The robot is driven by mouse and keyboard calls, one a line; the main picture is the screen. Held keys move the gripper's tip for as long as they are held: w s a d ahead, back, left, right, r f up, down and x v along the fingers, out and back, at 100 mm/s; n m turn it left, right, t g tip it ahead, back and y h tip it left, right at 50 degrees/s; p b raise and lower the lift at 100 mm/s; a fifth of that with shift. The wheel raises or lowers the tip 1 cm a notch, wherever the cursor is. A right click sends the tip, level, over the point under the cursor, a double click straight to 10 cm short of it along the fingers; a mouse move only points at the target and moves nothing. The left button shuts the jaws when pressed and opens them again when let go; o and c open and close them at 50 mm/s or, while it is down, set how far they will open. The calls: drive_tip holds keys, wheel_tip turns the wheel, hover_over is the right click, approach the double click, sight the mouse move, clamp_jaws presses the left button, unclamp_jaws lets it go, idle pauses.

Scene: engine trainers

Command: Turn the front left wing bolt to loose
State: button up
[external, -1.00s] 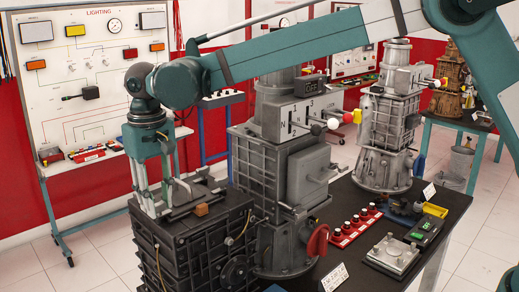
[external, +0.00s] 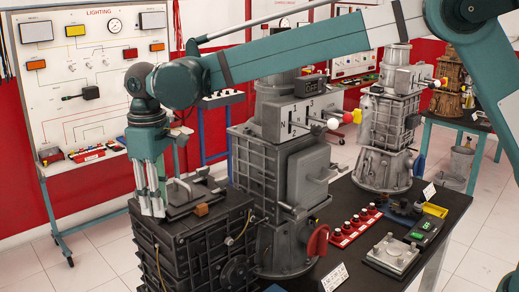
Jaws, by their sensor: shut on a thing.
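My gripper (external: 152,205) points down at the left edge of the top of the black ribbed housing (external: 190,245). Its fingers are shut low beside the grey cover plate (external: 192,204), at its left corner. They close on the front left wing bolt, which is hidden behind the fingers. How far the bolt is turned cannot be seen. A small brown block (external: 201,210) sits on the near edge of the cover.
A tall grey gearbox trainer (external: 310,170) with a red-knobbed lever stands just right of the housing. The dark table (external: 440,215) carries a red switch strip (external: 352,228) and a metal plate (external: 393,254). A lighting board (external: 90,75) stands behind.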

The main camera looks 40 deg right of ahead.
drive_tip(key=n, duration=0.5)
drive_tip(key=shift+n+b, duration=0.3)
drive_tip(key=shift+b, duration=0.1)
drive_tip(key=n, duration=0.4)
drive_tip(key=shift+n, duration=0.4)
drive_tip(key=o, duration=0.9)
drive_tip(key=shift+b, duration=0.3)
drive_tip(key=shift+r, duration=0.15)
drive_tip(key=shift+r, duration=5.9)
